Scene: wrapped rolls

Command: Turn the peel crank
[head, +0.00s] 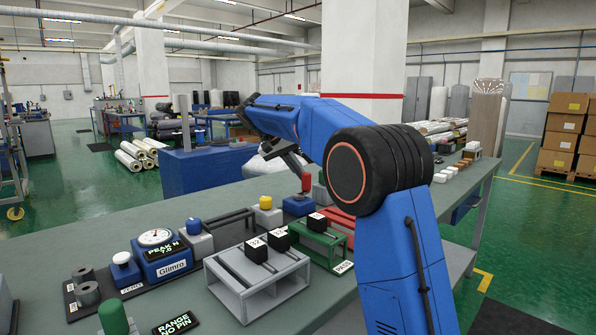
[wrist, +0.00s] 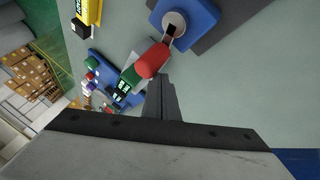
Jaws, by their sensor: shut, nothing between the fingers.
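The crank has a red handle (wrist: 153,60) on a dark arm that runs to a grey round hub on a blue block (wrist: 205,18). In the head view, the red handle (head: 306,184) stands upright above the blue block (head: 296,206) at mid-bench. My gripper (head: 301,170) reaches down from the upper left, with its tips close to the handle. In the wrist view, my dark fingers (wrist: 158,82) are together and empty, right below the red handle. I cannot tell whether they touch it.
A grey stand (head: 258,290) with black blocks and a green stand (head: 325,240) are in front of the crank. A blue Glimro gauge (head: 160,262) is at left. A red stand (head: 335,224) lies close by on the right. The bench front (head: 250,329) has little clutter.

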